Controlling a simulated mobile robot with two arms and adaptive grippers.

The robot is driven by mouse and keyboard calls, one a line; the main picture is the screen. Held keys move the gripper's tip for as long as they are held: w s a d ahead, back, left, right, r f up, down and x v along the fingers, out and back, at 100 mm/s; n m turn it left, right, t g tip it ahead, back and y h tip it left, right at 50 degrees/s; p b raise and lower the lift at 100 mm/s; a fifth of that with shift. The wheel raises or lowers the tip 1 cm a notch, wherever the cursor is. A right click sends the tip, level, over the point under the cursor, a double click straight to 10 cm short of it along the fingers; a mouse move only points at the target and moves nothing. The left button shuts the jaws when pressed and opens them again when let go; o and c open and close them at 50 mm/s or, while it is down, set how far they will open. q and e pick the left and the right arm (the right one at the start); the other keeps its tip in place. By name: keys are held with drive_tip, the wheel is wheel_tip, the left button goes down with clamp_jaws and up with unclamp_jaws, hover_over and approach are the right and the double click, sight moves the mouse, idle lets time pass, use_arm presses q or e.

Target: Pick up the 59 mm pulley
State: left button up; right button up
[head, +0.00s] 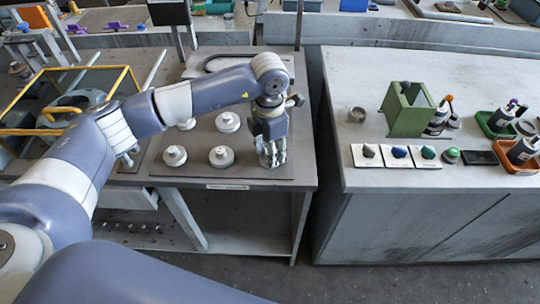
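Several white stepped pulleys stand on a dark mat (200,182) on the left bench in the head view. The front ones are a left pulley (174,157) and a middle pulley (221,158). Behind them are a back right pulley (227,123) and a back left pulley (186,125), partly hidden by my arm. I cannot read sizes, so I cannot tell which is the 59 mm one. My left gripper (271,161) points down at the mat's right front, right of the middle pulley. Its fingers are small here; whether they hold anything is unclear. My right gripper is out of view.
A yellow-framed fixture (128,80) with a grey housing (78,103) stands at the left.

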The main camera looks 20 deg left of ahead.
use_arm(q)
drive_tip(key=shift+s+a+f, duration=0.15)
drive_tip(key=shift+s+f, duration=0.15)
drive_tip(key=shift+f, duration=0.2)
drive_tip(key=shift+c, duration=0.5)
drive_tip(key=shift+w+r, duration=0.1)
drive_tip(key=shift+r, duration=0.25)
drive_tip(key=shift+w+r+p, duration=0.1)
drive_tip(key=shift+r+p, duration=0.25)
drive_tip(key=shift+r, duration=0.05)
clamp_jaws()
drive_tip(key=shift+w+r, duration=0.1)
drive_tip(key=shift+r, duration=0.8)
drive_tip(key=shift+r+p, duration=0.1)
drive_tip(key=shift+p, duration=0.2)
drive_tip(key=shift+r+p, duration=1.2)
drive_tip(key=shift+r, duration=1.25)
